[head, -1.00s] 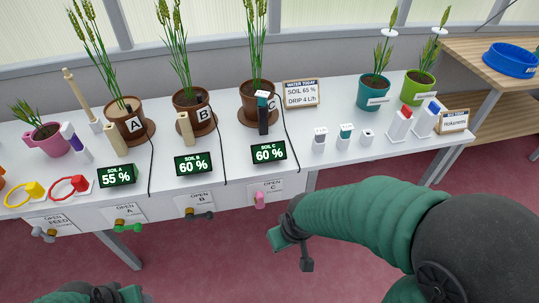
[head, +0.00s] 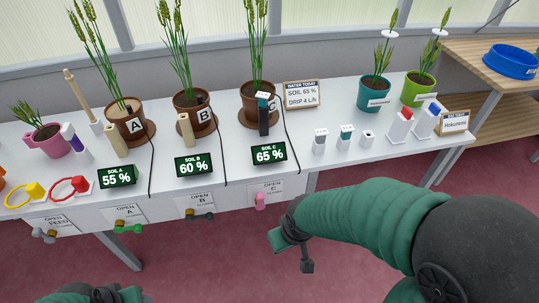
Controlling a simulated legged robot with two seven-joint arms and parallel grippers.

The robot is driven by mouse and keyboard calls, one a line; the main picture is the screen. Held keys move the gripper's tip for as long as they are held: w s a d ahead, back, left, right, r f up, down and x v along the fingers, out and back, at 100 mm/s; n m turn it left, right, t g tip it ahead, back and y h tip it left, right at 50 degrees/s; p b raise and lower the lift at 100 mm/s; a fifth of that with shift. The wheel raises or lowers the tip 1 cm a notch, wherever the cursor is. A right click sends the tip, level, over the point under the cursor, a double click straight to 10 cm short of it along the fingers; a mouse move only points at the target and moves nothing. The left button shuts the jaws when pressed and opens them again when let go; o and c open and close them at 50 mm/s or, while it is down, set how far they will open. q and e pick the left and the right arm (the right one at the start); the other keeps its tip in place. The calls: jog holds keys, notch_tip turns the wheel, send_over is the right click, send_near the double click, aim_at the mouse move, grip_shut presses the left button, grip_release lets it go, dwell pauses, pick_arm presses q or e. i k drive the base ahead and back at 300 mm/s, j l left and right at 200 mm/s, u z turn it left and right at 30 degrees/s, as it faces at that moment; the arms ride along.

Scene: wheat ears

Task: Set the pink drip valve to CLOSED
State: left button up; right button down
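The pink drip valve (head: 260,200) hangs on the table's front panel under the label C plate (head: 270,187), which reads OPEN at its top. Its handle points downward or toward me; its exact setting is hard to tell. My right gripper (head: 292,250) is in front of the table, right of and below the pink valve, apart from it. Its fingers are dark and small, and I cannot tell how far apart they are. My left gripper (head: 103,294) shows only partly at the bottom edge. The SOIL C display (head: 268,154) reads 65 %.
Other valves sit left on the panel: dark blue (head: 200,215), green (head: 127,227) and grey (head: 44,235). Pots A, B and C stand behind the displays. The card (head: 301,94) reads SOIL 65 %, DRIP 4 L/h. Open floor lies before the table.

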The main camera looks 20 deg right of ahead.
aim_at(259, 197)
jog(key=i+j, duration=0.15)
jog(key=i, duration=0.7)
